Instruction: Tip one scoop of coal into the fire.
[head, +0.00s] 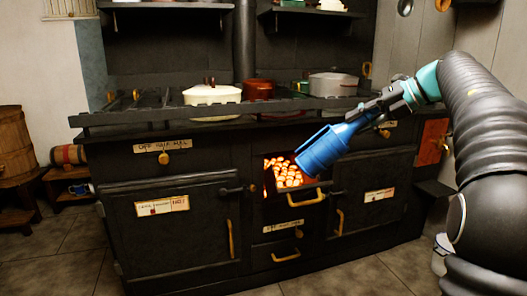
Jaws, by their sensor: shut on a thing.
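A blue scoop (321,151) hangs in front of the black stove (180,245). My gripper (372,118) is shut on the scoop's handle end, and the scoop slants down to the left. Its lower end is beside the upper right of the open fire opening (284,172), where glowing orange coals show. I cannot see inside the scoop, so I cannot tell whether it holds coal. The scoop hides the right part of the opening.
A rail (150,117) runs along the stove's front edge. A cream pot (211,97), a red-brown pot (258,89) and a grey pot (333,85) stand on top. A yellow-handled drawer (286,254) is below the fire. The floor in front is clear.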

